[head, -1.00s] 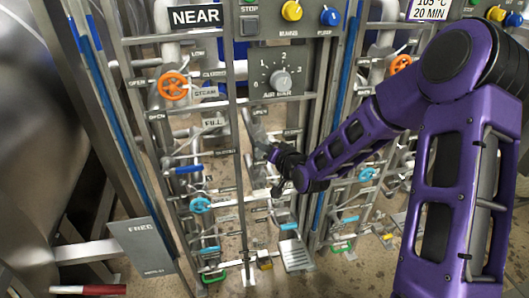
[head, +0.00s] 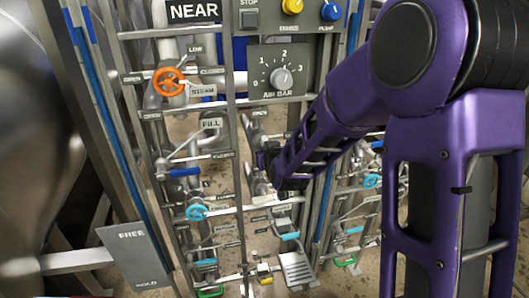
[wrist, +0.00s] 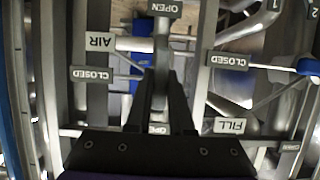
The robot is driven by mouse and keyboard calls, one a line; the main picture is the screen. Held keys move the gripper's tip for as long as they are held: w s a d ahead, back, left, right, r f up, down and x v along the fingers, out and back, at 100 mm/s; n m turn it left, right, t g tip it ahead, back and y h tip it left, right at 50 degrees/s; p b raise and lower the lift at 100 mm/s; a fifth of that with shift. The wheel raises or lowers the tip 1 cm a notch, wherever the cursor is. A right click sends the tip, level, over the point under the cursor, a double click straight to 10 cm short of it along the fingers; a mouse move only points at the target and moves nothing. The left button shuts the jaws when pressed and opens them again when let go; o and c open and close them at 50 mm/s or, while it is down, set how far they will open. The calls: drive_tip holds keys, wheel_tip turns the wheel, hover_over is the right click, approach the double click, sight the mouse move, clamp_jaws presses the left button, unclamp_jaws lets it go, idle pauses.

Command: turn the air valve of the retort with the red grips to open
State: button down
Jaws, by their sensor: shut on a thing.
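The air valve's grey lever (wrist: 160,62) stands between my finger pair in the wrist view, with the upside-down AIR plate (wrist: 100,41) to its left. An OPEN plate (wrist: 165,8) is at the lever's upper end and a CLOSED plate (wrist: 92,73) is to the left. My gripper (wrist: 160,88) is shut on this lever. In the head view my gripper (head: 266,160) is at the pipework below the AIR BAR dial (head: 282,77) and mostly hides the valve. No red grips show clearly now.
A FILL valve with a blue grip (head: 184,172) is just left of my gripper. An orange steam handwheel (head: 169,82) is higher up. A metal post (head: 236,150) runs close beside my gripper. More pipes and a pedal (head: 297,270) are below.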

idle(0.4)
drive_tip(key=c, duration=0.8)
unclamp_jaws()
